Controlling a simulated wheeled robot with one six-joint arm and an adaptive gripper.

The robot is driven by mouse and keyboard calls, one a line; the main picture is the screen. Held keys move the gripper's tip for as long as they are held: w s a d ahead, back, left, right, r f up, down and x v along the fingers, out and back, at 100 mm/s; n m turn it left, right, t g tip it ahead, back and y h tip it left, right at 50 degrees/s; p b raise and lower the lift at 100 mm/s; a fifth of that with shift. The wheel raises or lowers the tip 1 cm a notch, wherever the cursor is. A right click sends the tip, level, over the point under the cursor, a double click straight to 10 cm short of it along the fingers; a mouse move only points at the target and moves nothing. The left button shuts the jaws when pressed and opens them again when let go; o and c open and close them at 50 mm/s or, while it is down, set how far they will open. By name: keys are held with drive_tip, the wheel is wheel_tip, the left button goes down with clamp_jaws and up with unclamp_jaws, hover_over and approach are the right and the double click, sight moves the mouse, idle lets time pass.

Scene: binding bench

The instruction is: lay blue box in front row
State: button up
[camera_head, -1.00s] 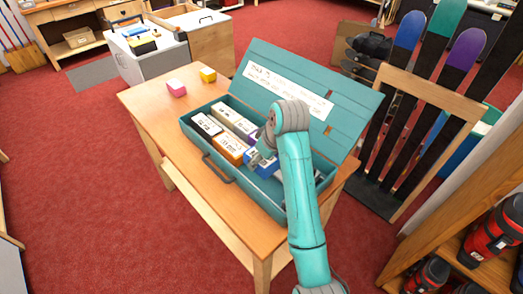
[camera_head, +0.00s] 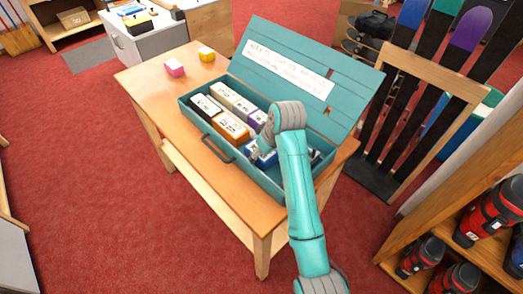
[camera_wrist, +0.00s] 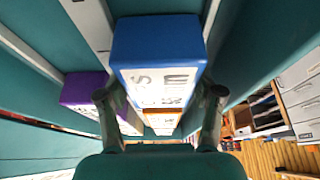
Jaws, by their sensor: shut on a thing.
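The blue box (camera_wrist: 157,42), with a white lettered label, sits between the two fingers of my gripper (camera_wrist: 158,100) in the wrist view. My gripper is shut on it. In the head view my gripper (camera_head: 258,153) is down inside the open teal case (camera_head: 186,105), and the blue box (camera_head: 268,160) shows only partly beneath it. The front row, on the handle side, holds a black box (camera_head: 204,106) and an orange box (camera_head: 232,127). The blue box is to the right of the orange one. Whether it touches the case floor is hidden.
White boxes (camera_head: 226,93) and a purple box (camera_head: 257,118) stand in the back row. The case lid (camera_head: 350,85) stands open behind. A pink cube (camera_head: 174,67) and a yellow cube (camera_head: 206,54) lie on the wooden bench (camera_head: 140,80). Skis in a rack (camera_head: 440,85) stand at right.

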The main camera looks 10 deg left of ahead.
drive_tip(key=shift+f, duration=0.45)
idle(0.4)
drive_tip(key=o, duration=1.3)
drive_tip(key=shift+f, duration=0.15)
drive_tip(key=v, duration=0.7)
drive_tip(key=shift+d+r, duration=0.1)
drive_tip(key=shift+r, duration=0.15)
